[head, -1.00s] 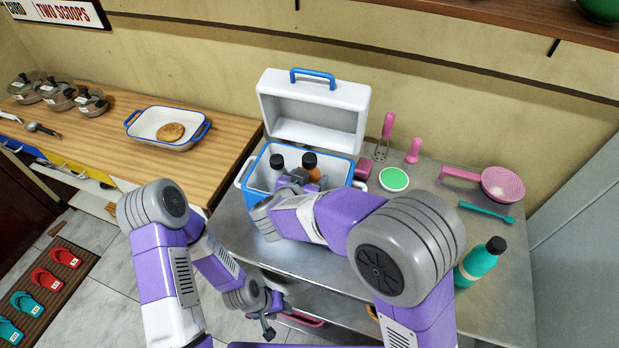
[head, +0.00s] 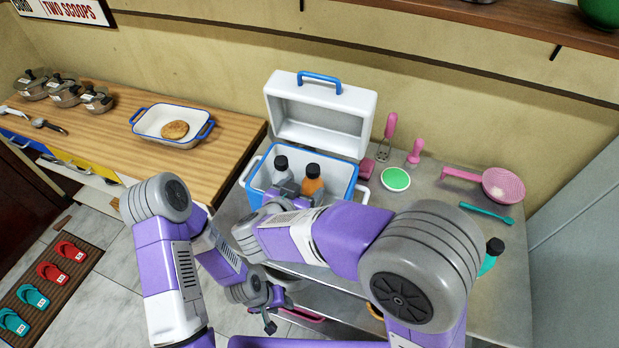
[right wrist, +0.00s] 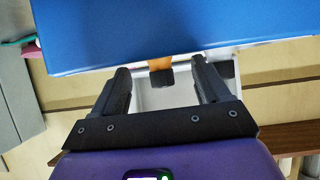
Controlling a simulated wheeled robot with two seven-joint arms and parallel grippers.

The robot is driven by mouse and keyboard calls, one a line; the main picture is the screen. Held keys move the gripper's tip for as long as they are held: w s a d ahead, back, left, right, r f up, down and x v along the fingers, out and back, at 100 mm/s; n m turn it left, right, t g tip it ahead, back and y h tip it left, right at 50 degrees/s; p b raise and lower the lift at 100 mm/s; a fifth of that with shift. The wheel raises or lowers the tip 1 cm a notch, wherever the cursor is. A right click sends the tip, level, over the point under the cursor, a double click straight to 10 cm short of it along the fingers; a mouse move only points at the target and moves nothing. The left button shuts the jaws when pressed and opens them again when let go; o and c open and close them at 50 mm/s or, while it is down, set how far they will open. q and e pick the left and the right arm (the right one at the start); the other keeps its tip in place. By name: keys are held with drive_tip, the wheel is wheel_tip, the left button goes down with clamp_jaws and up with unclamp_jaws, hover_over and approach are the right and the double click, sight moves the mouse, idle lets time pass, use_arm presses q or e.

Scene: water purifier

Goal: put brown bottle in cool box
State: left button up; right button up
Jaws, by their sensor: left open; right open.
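The cool box (head: 354,185) is blue and white and stands on the metal counter with its lid (head: 320,115) open. A brown-orange bottle (head: 313,187) with a dark cap stands inside it, on the right. A grey bottle (head: 281,176) with a black cap stands to its left. My right gripper (head: 284,192) is at the box's front side, partly hidden by its own wrist. In the right wrist view its fingers (right wrist: 162,82) are open and apart, with the orange bottle (right wrist: 160,62) beyond them. My left gripper (head: 271,312) is open and empty, low in front of the counter.
A teal bottle (head: 489,262) on the counter is partly hidden by my right arm. A green-topped round container (head: 396,179), pink utensils (head: 414,153) and a pink strainer (head: 502,186) lie right of the box. A white dish (head: 172,121) sits on the wooden counter.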

drive_tip(key=p+v, duration=0.1)
drive_tip(key=v, duration=0.3)
drive_tip(key=shift+s+a+r, duration=0.1)
drive_tip(key=shift+s+r, duration=0.05)
drive_tip(key=shift+s, duration=0.1)
idle(0.3)
